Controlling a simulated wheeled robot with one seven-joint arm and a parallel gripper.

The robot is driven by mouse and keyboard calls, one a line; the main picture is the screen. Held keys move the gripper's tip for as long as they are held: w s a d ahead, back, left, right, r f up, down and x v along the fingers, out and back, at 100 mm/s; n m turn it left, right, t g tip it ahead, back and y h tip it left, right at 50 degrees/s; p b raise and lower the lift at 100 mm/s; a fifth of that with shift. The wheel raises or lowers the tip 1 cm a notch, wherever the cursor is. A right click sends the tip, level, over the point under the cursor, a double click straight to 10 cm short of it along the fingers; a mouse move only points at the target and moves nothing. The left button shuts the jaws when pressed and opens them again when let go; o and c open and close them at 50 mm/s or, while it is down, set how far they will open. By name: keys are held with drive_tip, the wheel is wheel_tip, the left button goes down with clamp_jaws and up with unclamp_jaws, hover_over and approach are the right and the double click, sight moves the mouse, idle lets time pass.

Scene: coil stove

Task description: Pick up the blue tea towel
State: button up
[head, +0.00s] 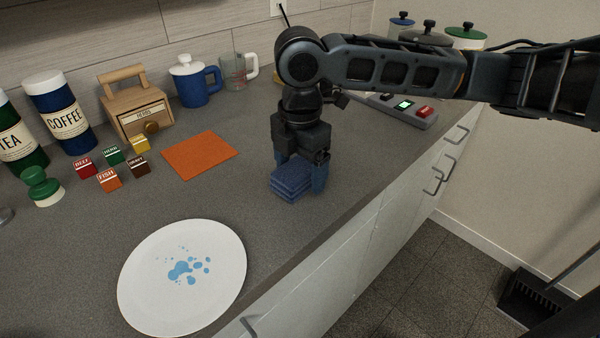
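The blue tea towel (290,183) is a small folded stack on the grey counter, near its front edge. My gripper (299,172) points down right over the towel. Its blue-tipped fingers stand wide apart, one behind the towel's left side and one along its right side. The gripper looks open; I cannot tell whether the fingers touch the cloth. The gripper body hides the back of the towel.
A white plate with blue spots (150,290) lies front left. An orange mat (200,155), small labelled blocks (109,180), a wooden box (137,110), a blue mug (192,82) and canisters (58,112) stand left and behind. A scale-like device (405,108) lies right.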

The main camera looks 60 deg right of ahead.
sight(300, 166)
drive_tip(key=c, duration=0.8)
drive_tip(key=shift+r, duration=0.1)
drive_tip(key=shift+r, duration=0.55)
wheel_tip(300, 166, up, 2)
drive_tip(key=shift+r, duration=0.25)
drive_tip(key=s+d+r+b, duration=0.1)
drive_tip(key=s+d+r, duration=0.4)
drive_tip(key=s, duration=0.5)
wheel_tip(300, 166, up, 2)
drive_tip(key=shift+d+r, duration=0.1)
drive_tip(key=shift+d, duration=0.3)
